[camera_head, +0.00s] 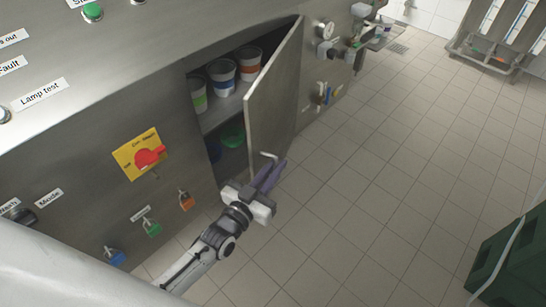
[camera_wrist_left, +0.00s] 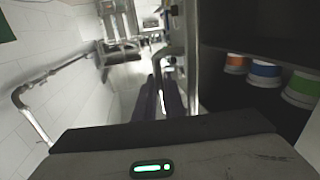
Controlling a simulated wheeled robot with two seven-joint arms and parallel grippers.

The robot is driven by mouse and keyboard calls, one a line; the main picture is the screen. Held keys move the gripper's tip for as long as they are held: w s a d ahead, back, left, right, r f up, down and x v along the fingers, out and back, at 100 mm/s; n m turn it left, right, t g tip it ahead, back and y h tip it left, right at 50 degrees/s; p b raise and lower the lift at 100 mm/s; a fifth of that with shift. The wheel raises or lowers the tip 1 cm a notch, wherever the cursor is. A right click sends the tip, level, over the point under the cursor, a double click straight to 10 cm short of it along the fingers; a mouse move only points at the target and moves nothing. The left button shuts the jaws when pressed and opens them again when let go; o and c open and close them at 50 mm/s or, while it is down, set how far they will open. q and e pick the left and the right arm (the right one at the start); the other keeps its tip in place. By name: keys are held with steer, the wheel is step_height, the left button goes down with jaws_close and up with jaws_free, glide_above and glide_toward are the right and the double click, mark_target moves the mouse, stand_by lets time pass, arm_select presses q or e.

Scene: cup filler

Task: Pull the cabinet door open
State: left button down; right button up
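The cabinet door (camera_head: 274,92) stands well open, swung out from the steel front, with shelves showing behind it. In the left wrist view the door (camera_wrist_left: 193,60) is seen nearly edge-on. Its bent metal handle (camera_head: 268,155) is on the outer face, low near the free edge; it also shows in the left wrist view (camera_wrist_left: 165,53). My left gripper (camera_head: 272,174) is at the handle, its two purple fingers close together with the handle's bar running between them. The fingers hide the lower part of the handle. My right gripper is not in view.
Cups with coloured bands (camera_head: 222,76) stand on the upper shelf, and green and blue items are below. A red rotary switch (camera_head: 148,158) and padlocks (camera_head: 152,228) are on the panel left of the opening. The tiled floor (camera_head: 370,190) right of the door is clear.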

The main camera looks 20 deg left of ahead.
arm_select(q)
steer(key=shift+w+d, duration=0.2)
steer(key=shift+d, duration=0.9)
steer(key=shift+w+d, duration=0.15)
steer(key=shift+d, duration=0.95)
steer(key=shift+r, duration=0.1)
steer(key=c, duration=1.8)
jaws_free()
steer(key=shift+c, duration=0.2)
steer(key=shift+w, duration=0.15)
steer(key=v, duration=1)
steer(key=shift+c, duration=0.3)
